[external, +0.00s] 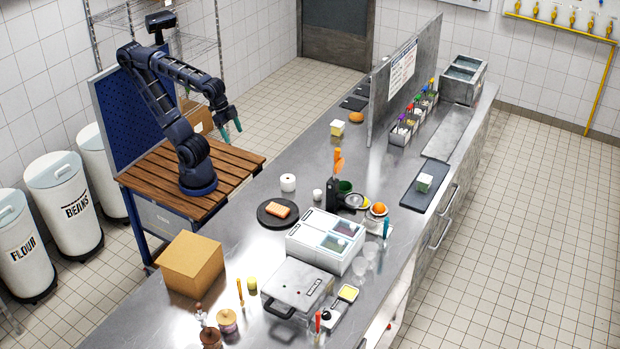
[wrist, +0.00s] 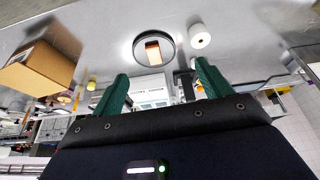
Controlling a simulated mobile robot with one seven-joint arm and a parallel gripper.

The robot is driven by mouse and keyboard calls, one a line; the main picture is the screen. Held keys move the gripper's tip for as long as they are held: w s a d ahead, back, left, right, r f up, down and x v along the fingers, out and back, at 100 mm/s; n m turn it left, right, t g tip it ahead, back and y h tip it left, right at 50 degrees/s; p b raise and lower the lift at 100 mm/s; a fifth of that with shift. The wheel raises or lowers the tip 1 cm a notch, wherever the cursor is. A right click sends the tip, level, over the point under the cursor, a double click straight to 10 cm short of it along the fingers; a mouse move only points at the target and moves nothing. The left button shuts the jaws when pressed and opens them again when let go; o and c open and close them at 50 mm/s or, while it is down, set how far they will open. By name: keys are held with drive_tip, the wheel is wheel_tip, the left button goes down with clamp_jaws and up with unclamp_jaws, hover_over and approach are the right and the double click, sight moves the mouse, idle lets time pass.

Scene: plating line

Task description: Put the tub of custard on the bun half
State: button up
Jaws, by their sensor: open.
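A small pale-yellow tub (external: 337,128), which looks like the custard, stands on the steel counter near the divider in the external view. A round orange-brown piece (external: 356,117), which looks like the bun half, lies just behind it to the right, apart from it. I cannot make out either for certain in the wrist view. My gripper (external: 232,131) hangs over the left side, in front of the counter edge, well away from both. In the wrist view my gripper's (wrist: 162,82) green fingers are spread apart with nothing between them.
A dark round plate (external: 265,222) with an orange slab stands on the counter, beside a white roll (external: 288,183). A cardboard box (external: 191,264) is at the near left. A tall steel divider (external: 403,80) stands behind the bun piece. A white two-lidded container (external: 325,240) fills mid-counter.

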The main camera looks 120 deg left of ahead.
drive_tip(key=shift+o, duration=0.2)
drive_tip(key=shift+s+d+f+m, duration=0.15)
drive_tip(key=shift+s+d+f, duration=0.05)
drive_tip(key=shift+s, duration=0.2)
drive_tip(key=shift+s+d+f+m, duration=0.15)
drive_tip(key=shift+s+d+f, duration=0.05)
drive_tip(key=shift+s, duration=0.15)
drive_tip(key=shift+w+a, duration=0.1)
